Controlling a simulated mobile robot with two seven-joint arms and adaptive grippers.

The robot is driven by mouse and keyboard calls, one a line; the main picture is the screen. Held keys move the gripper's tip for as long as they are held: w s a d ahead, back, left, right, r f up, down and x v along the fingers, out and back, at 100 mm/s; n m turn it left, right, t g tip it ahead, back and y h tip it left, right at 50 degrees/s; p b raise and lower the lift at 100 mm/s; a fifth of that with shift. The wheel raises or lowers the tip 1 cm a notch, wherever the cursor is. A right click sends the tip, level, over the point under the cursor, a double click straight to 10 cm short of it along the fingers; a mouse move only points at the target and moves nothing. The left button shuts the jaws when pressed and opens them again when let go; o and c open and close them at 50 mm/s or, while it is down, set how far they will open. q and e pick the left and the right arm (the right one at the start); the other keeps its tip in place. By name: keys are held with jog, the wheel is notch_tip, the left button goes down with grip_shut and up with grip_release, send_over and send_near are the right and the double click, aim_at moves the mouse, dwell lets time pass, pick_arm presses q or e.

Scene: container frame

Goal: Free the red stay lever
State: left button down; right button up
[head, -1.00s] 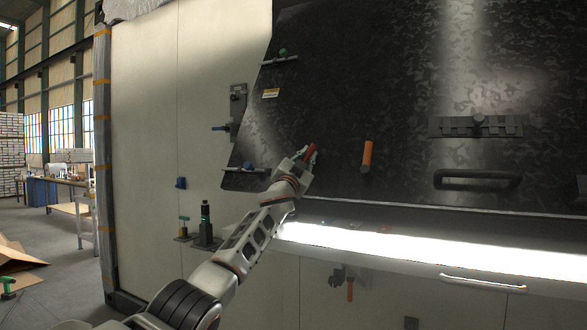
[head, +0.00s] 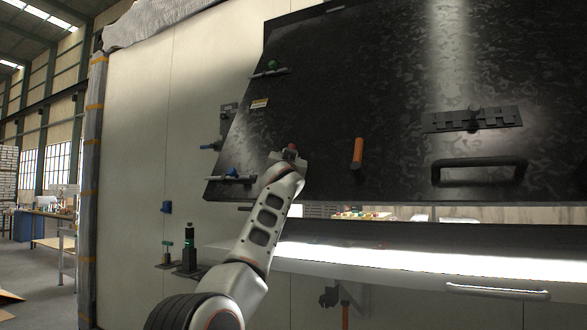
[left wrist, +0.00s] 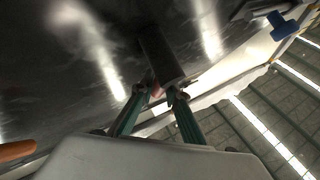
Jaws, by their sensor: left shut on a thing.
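The red stay lever (head: 292,147) shows as a small red tip on the dark mottled panel (head: 330,80), left of the orange handle (head: 357,153). My left gripper (head: 289,155) is at this lever and hides most of it. In the left wrist view, the teal fingers (left wrist: 157,100) close around a thing with a little red (left wrist: 155,90) between their tips. A dark cylinder (left wrist: 160,55) runs from there towards the panel. My right gripper is not in view.
A bright white ledge (head: 400,261) runs beneath.

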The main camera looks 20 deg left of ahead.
pick_arm(q)
jog(key=shift+a+f+n, duration=0.1)
jog(key=shift+f+n, duration=0.05)
jog(key=shift+n, duration=0.15)
jog(key=c, duration=2)
grip_release()
jog(key=shift+o, duration=0.2)
jog(key=shift+s, duration=0.15)
jog(key=shift+s+d, duration=0.3)
jog(key=shift+d, duration=0.05)
jog(key=shift+v, duration=0.95)
jog(key=v, duration=0.9)
jog(key=shift+a, duration=0.1)
